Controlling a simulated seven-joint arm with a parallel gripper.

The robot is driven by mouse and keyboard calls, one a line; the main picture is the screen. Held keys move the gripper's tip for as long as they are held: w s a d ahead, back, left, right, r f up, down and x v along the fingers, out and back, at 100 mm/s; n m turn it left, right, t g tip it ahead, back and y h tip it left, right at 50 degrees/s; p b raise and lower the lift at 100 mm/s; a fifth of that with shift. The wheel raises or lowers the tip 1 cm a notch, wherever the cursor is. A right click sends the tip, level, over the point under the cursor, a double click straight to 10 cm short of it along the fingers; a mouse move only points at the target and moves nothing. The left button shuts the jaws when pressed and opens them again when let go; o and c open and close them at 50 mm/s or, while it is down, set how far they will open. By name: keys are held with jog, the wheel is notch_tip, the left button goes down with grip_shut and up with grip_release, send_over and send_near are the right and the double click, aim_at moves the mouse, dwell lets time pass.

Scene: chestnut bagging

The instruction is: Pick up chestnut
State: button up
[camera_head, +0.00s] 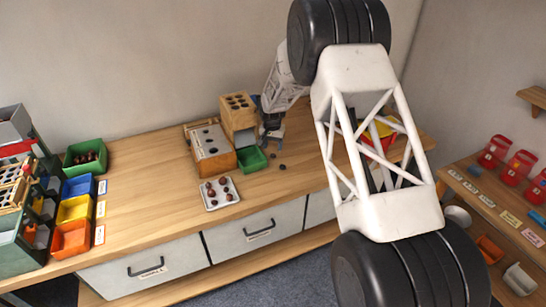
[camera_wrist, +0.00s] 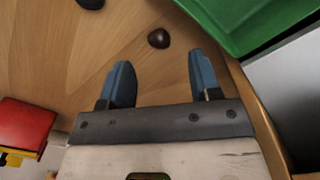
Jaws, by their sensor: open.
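A small dark brown chestnut (camera_wrist: 158,38) lies on the wooden table in the wrist view, just past my fingertips and roughly centred between them. A second dark chestnut (camera_wrist: 91,3) is cut off by the top edge of that view. In the head view small dark chestnuts (camera_head: 282,167) lie on the table to the right of the small green bin. My gripper (camera_wrist: 160,62) has its two blue fingers spread apart with nothing between them. In the head view my gripper (camera_head: 271,138) is small and partly hidden, near the green bin.
The small green bin (camera_head: 252,159) stands close by; its wall (camera_wrist: 235,22) fills the wrist view's upper right. A wooden box unit (camera_head: 212,150) and a tray with several chestnuts (camera_head: 209,203) are left of it. A red and yellow object (camera_wrist: 25,125) is lower left in the wrist view.

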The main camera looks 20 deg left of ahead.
aim_at(273, 154)
jog(key=shift+f, duration=2.05)
jog(key=c, duration=0.8)
